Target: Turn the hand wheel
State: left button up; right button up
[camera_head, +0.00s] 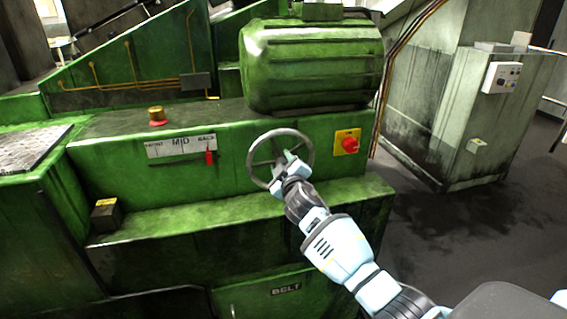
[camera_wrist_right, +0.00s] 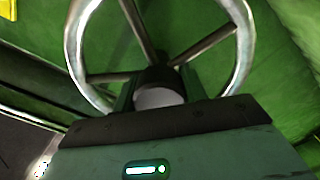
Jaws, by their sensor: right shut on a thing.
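The hand wheel (camera_head: 280,132) is a grey metal ring with spokes on the front of the green machine, below the big ribbed motor housing. My right arm reaches up to it from the lower right. My right gripper (camera_head: 284,170) is at the wheel's middle, inside the rim. In the right wrist view the wheel's rim (camera_wrist_right: 79,50) and spokes show beyond my gripper. The two fingers are shut on the round hub (camera_wrist_right: 158,97), one on each side; the wrist body hides the lower rim. My left gripper is not in view.
A red knob on a yellow plate (camera_head: 347,142) sits just right of the wheel. A scale with a red pointer (camera_head: 209,157) is to its left. A green ledge (camera_head: 190,215) juts out below. Open dark floor (camera_head: 450,235) lies to the right, before a grey cabinet (camera_head: 480,110).

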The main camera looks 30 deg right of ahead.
jog(key=n+p, duration=0.1)
jog(key=n, duration=0.4)
jog(key=shift+n, duration=0.3)
dwell(0.5)
jog(key=o, duration=1.4)
jog(key=shift+s, duration=0.1)
